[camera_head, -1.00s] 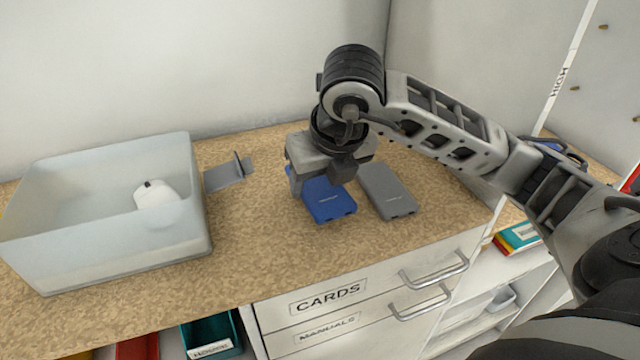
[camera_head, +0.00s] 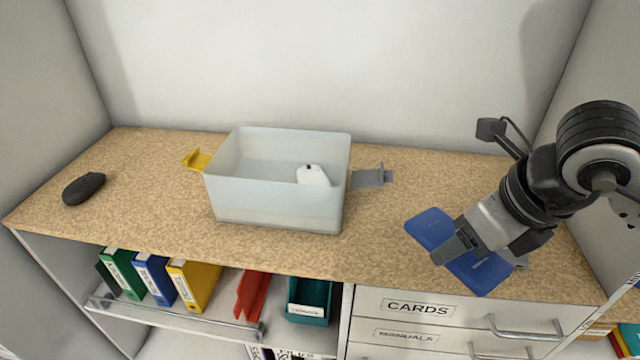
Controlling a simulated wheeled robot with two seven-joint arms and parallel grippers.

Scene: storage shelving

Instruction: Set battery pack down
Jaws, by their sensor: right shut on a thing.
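A blue battery pack (camera_head: 482,275) is held in my right gripper (camera_head: 462,252) at the right of the head view. The gripper is shut across its middle, and the pack shows on both sides of the finger. It appears raised and tilted over the front right part of the cork-coloured counter (camera_head: 385,235). The grey pack seen earlier is not visible now. My left gripper is not in view.
A translucent bin (camera_head: 275,205) with a white mouse (camera_head: 312,175) inside stands mid-counter. A yellow holder (camera_head: 197,160) and a grey holder (camera_head: 373,178) flank it. A black mouse (camera_head: 84,188) lies far left. Drawers (camera_head: 418,309) and binders are below.

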